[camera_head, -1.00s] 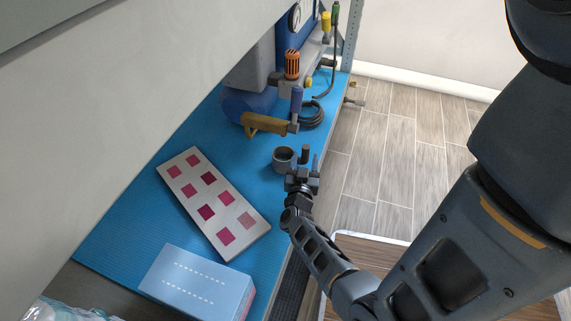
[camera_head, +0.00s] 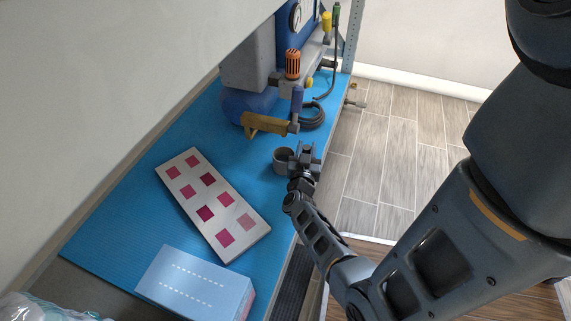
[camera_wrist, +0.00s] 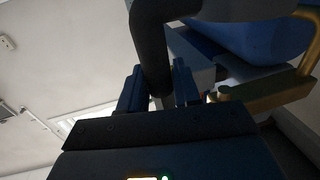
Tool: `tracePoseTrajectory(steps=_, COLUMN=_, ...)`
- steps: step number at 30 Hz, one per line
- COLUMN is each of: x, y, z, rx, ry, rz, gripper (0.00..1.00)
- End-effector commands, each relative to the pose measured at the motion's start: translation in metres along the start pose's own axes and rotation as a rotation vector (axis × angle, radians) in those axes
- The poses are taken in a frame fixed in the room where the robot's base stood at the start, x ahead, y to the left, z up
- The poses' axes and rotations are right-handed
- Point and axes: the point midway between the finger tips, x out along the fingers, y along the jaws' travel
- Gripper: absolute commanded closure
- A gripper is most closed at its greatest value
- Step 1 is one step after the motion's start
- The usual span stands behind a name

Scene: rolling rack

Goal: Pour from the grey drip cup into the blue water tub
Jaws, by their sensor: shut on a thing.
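The grey drip cup (camera_head: 281,162) stands upright on the blue mat near its right edge. My gripper (camera_head: 306,154) is at the cup's right side, shut on its handle. In the wrist view the dark handle (camera_wrist: 151,45) runs between my two fingers (camera_wrist: 158,88), and part of the grey cup (camera_wrist: 235,8) shows at the top. The inside of the cup cannot be made out. I cannot identify an open blue water tub in either view.
A white board with pink and red squares (camera_head: 190,178) lies left of the cup. A light blue box (camera_head: 190,280) is at the front. A yellow-brown tool (camera_head: 262,124), a blue tank (camera_head: 240,106) and a black coil (camera_head: 313,116) stand behind. Floor is open right.

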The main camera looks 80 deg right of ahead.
Motion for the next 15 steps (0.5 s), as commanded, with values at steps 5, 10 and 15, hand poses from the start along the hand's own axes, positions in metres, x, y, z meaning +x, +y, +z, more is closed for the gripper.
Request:
tracePoseTrajectory(steps=5, x=-0.0002, y=-0.0001, z=0.0001, rx=0.0, ry=0.0, rz=0.0, gripper=1.0)
tracePoseTrajectory(steps=10, x=0.0, y=-0.0001, z=-0.0004, rx=0.0, ry=0.001, rz=0.0, gripper=1.0)
tracePoseTrajectory(steps=15, x=0.0, y=-0.0002, z=-0.0005, rx=0.0, ry=0.001, rz=0.0, gripper=1.0)
